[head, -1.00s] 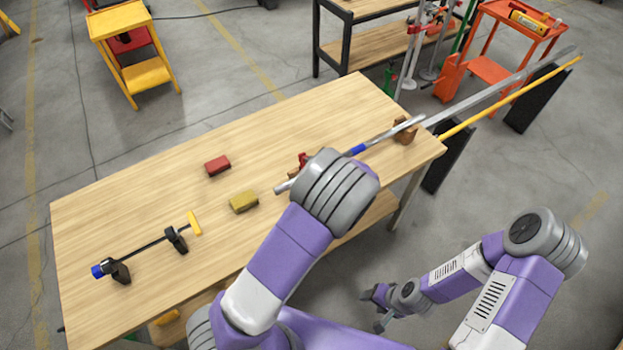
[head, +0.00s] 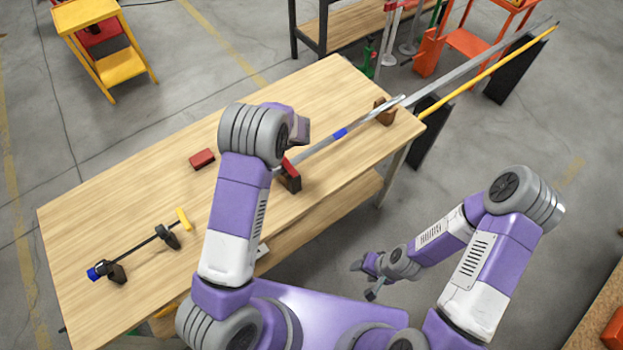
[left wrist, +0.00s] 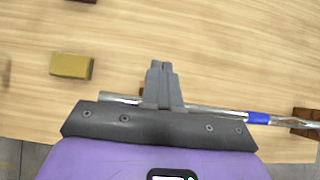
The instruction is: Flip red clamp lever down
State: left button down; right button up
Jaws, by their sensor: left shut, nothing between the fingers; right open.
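The red clamp lever (head: 290,166) shows in the head view beside my left forearm. It stands tilted up on a dark block (head: 288,182), partly covered by my arm. A metal pipe with a blue band (head: 340,133) runs from this clamp to the right; it also lies across the left wrist view (left wrist: 228,114). My left gripper (left wrist: 162,66) is shut and empty above the table, over the pipe in that view. The lever cannot be made out there. My right gripper (head: 364,280) is open and empty, low in front of the table.
A brown support block (head: 385,111) holds the pipe near the right table edge. A red block (head: 202,159) and a yellow block (left wrist: 71,65) lie on the table (head: 110,205). A black bar clamp (head: 140,248) lies left. Long bars (head: 480,82) extend beyond the table.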

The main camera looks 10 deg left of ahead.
pick_arm(q)
jog(key=shift+b+x, duration=1.25)
jog(key=shift+x, duration=0.85)
jog(key=shift+d+f, duration=0.1)
jog(key=shift+d, duration=0.05)
jog(key=shift+r+p, duration=0.45)
jog(key=shift+r, duration=0.15)
notch_tip(320, 180, up, 13)
jog(key=p, duration=0.3)
jog(key=shift+w+a, duration=0.2)
jog(key=shift+a, duration=0.05)
jog(key=shift+f, duration=0.15)
